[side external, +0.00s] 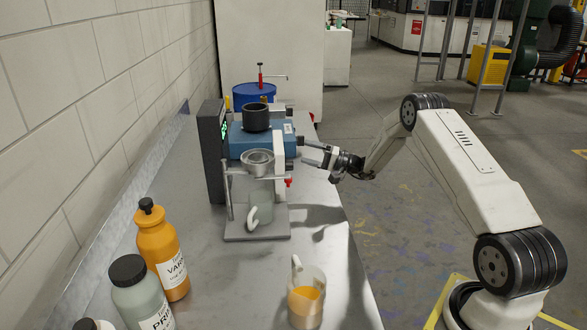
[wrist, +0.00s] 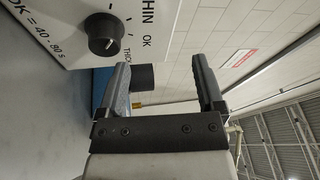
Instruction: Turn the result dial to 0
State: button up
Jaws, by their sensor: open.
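The result dial (wrist: 103,32) is a black round knob on a white panel (wrist: 62,20) in the wrist view's upper left. A small pale mark shows on its face; its exact setting is too small to read. "THIN", "OK" and "THICK" are printed beside it, with "OK = 40-80 s" on the left; I see no 0. My gripper (wrist: 161,72) is open and empty, its two fingers apart and the dial outside them, beyond the left finger. In the side external view my gripper (side external: 311,154) is at the right of the blue machine, close to its panel.
The blue machine (side external: 245,141) carries a black cup (side external: 256,117). A metal cup on a stand (side external: 258,160) is in front, with a pale mug (side external: 255,214) below. A glass jug (side external: 305,303) and bottles (side external: 162,246) stand nearer. A dark display (side external: 212,152) stands left.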

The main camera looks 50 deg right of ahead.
aim_at(288, 165)
jog(key=d+f+m+g+y, duration=0.1)
jog(key=m, duration=0.3)
jog(key=f+m+g+y, duration=0.1)
jog(key=m, duration=0.3)
jog(key=d+f+m+g, duration=0.1)
jog(key=m, duration=0.3)
jog(key=shift+s+d+f+m+g+y, duration=0.25)
jog(key=shift+d+f+m+g+y, duration=0.05)
jog(key=shift+f+m+y, duration=0.1)
jog(key=m, duration=0.1)
jog(key=f+m, duration=0.1)
jog(key=m+g, duration=0.1)
jog(key=m, duration=0.1)
jog(key=shift+s+d+f, duration=0.15)
jog(key=shift+s+d, duration=0.1)
jog(key=shift+d, duration=0.15)
jog(key=shift+w, duration=0.1)
jog(key=shift+x, duration=3.9)
grip_shut()
